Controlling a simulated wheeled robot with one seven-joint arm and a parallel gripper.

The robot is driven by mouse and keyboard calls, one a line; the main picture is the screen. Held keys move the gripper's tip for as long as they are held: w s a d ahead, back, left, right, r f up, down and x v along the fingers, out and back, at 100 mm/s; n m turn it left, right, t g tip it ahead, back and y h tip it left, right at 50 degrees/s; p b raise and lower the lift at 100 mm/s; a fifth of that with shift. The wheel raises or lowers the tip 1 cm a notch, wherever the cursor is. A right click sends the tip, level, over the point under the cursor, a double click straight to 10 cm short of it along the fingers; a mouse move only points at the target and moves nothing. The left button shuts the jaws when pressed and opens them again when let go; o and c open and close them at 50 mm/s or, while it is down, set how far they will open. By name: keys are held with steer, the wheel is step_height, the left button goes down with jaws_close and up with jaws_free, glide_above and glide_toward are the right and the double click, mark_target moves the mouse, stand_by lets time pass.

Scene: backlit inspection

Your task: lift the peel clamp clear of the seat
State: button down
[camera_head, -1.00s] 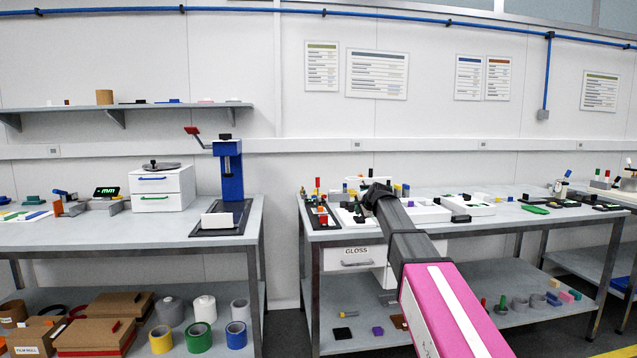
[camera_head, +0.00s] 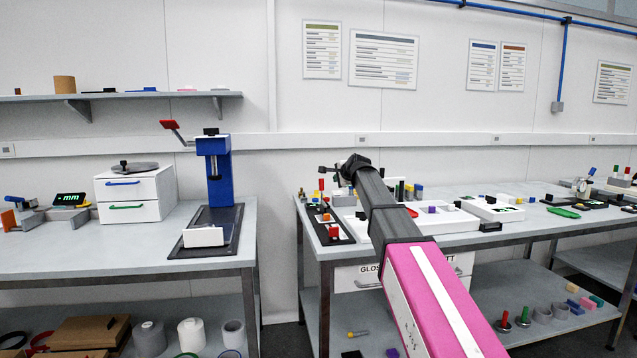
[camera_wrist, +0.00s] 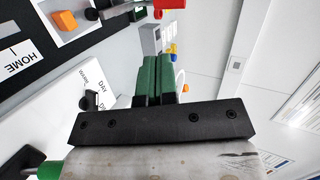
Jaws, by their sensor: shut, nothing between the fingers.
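My gripper (camera_head: 325,170) is above the left end of the right-hand bench. In the wrist view its green fingers (camera_wrist: 156,75) are together with nothing between them. A black mat (camera_wrist: 30,75) marked HOME lies at the left of the wrist view, with an orange block (camera_wrist: 66,20) in a white-rimmed place on it. A red part (camera_wrist: 171,4) with a dark piece beside it shows at the top edge, apart from the fingers. I cannot tell which part is the peel clamp or its seat. The mat, with a red block (camera_head: 333,231), also shows in the head view.
A white box (camera_wrist: 115,85) with a black knob is close to the left of the fingers. A blue press (camera_head: 217,170) with a red handle stands on the left bench (camera_head: 100,240). A gap separates the benches. Several small parts crowd the right bench behind my arm.

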mark_target(322, 184)
steer(key=x, duration=0.5)
steer(key=r+x, duration=0.1)
steer(key=x, duration=0.8)
steer(key=shift+w+a, duration=0.25)
steer(key=shift+w, duration=0.3)
steer(key=shift+r, duration=0.1)
